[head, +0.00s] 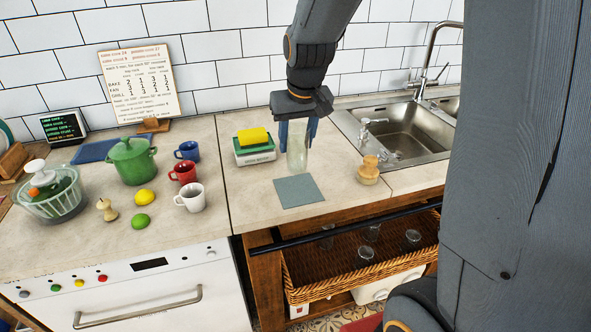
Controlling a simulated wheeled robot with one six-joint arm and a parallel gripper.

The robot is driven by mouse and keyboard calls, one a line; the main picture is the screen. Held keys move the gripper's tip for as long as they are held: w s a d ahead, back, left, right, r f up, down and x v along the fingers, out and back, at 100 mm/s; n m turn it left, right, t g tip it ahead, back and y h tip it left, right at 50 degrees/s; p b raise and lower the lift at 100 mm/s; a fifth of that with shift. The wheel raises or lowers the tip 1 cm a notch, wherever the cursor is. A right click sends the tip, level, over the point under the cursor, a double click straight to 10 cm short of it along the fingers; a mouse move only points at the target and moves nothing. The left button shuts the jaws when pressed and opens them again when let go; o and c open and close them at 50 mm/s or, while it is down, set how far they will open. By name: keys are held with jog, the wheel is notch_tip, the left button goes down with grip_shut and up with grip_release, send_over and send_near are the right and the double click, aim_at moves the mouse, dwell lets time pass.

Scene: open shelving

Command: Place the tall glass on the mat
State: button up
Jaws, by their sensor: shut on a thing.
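The tall glass (297,154) is clear and pale, and it is upright behind the mat, over the counter. My gripper (297,130) points down from above with its blue fingers on either side of the upper part of the glass, shut on it. The grey-blue square mat (299,191) lies flat and bare on the counter, in front of the glass. I cannot tell whether the base of the glass touches the counter.
A wooden brush (369,170) stands right of the mat, near the sink (411,136). A white mug (190,197) is further left. A wicker basket (350,275) with glasses sits below the counter.

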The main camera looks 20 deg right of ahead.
aim_at(301, 151)
jog(key=shift+f+p, duration=0.5)
jog(key=shift+f, duration=3)
jog(key=shift+f, duration=0.1)
jog(key=o, duration=1.2)
jog(key=b+v, duration=0.2)
jog(key=v, duration=0.9)
jog(key=shift+s+r, duration=0.1)
jog(key=shift+r, duration=0.3)
jog(key=s+f+g, duration=0.2)
jog(key=s+f, duration=0.9)
jog(key=s, duration=0.4)
jog(key=shift+s+g, duration=0.3)
jog(key=shift+a, duration=0.1)
